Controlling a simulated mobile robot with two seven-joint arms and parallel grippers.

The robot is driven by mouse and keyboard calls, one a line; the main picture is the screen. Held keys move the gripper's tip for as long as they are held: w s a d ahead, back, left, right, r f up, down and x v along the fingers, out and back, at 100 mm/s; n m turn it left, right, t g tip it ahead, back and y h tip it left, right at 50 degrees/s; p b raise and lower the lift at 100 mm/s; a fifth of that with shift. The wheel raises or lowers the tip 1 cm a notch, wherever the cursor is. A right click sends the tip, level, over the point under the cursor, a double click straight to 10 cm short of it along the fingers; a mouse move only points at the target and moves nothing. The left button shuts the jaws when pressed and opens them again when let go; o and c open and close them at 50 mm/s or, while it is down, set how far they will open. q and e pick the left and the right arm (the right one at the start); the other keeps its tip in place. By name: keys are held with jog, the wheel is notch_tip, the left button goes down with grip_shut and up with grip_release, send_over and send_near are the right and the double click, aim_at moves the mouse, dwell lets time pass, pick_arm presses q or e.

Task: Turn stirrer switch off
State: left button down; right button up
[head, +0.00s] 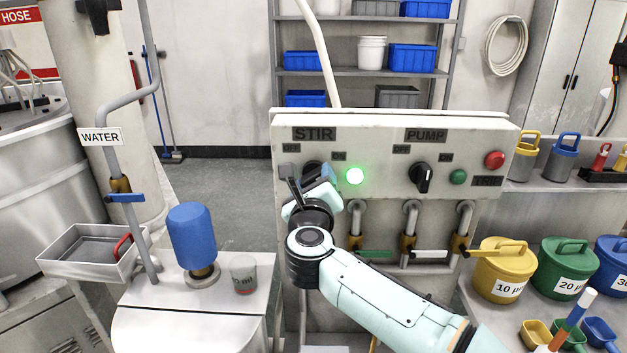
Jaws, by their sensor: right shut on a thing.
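The stirrer switch (312,167) is a dark knob under the STIR label (314,134) on the left of the pale control panel (380,140). My right gripper (308,182) comes from the lower right and is shut on this switch. It hides most of the knob, so I cannot tell which way it points. Small plates sit to the upper left and right of it. The round green lamp (355,176) just right of the gripper is lit. My left gripper is not in view.
Right of the lamp are the black PUMP switch (421,178), a green button (457,177) and a red button (494,160). Pipes with valve handles (431,254) run below. A blue motor (192,237) and a beaker (243,274) stand at the left.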

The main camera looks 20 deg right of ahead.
jog(key=shift+r+n+p, duration=0.1)
jog(key=shift+n+p, duration=0.4)
jog(key=shift+n, duration=0.2)
jog(key=n+p, duration=0.3)
jog(key=n, duration=0.1)
jog(key=shift+n, duration=0.3)
pick_arm(q)
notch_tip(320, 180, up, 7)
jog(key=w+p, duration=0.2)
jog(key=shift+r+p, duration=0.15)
jog(key=shift+p, duration=0.25)
pick_arm(e)
jog(key=n, duration=0.5)
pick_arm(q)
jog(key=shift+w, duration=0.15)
pick_arm(e)
jog(key=o, duration=1.1)
jog(key=shift+c, duration=0.2)
pick_arm(q)
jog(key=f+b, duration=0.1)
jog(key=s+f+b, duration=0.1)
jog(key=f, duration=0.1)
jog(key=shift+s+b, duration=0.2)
jog(key=shift+b, duration=0.15)
pick_arm(e)
jog(key=v, duration=1.3)
jog(key=shift+s, duration=0.2)
